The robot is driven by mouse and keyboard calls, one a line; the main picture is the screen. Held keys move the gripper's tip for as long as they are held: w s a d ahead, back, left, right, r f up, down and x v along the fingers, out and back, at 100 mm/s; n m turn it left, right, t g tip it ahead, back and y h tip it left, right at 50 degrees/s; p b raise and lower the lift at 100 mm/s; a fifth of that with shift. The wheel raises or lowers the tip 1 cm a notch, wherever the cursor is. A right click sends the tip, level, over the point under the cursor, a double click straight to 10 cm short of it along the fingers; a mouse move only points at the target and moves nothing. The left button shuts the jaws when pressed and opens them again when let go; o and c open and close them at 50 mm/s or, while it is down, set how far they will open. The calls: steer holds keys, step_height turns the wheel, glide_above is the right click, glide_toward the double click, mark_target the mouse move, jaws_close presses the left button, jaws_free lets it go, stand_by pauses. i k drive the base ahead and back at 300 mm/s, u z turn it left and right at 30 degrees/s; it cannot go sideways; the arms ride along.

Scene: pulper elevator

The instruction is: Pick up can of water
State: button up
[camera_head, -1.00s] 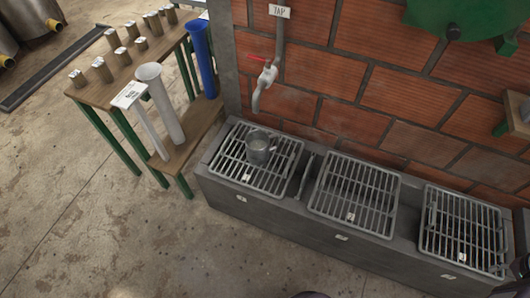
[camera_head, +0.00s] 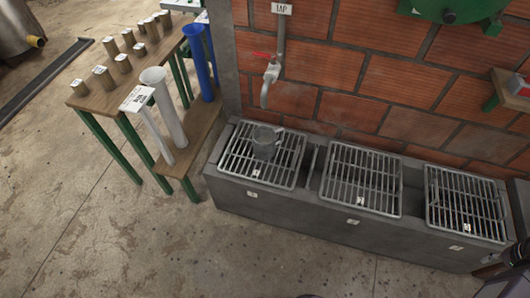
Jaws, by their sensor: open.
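The can (camera_head: 266,142) is a grey metal vessel standing upright on the left metal grate (camera_head: 232,158), below the tap (camera_head: 271,75). Whether it holds water cannot be made out. My gripper (camera_head: 490,264) shows in part at the lower right edge, dark and cut off by the frame. It is open and empty, in front of the right grate and far from the can.
A middle grate (camera_head: 345,200) and a right grate (camera_head: 450,215) lie on the concrete trough (camera_head: 300,208) along the brick wall. A wooden bench (camera_head: 95,98) with several small cylinders and upright tubes stands at left. The floor in front is clear.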

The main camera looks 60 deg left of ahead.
mark_target(269, 141)
steer(key=z, duration=0.05)
steer(key=k, duration=1.8)
steer(key=u, duration=1.4)
steer(key=i, duration=1)
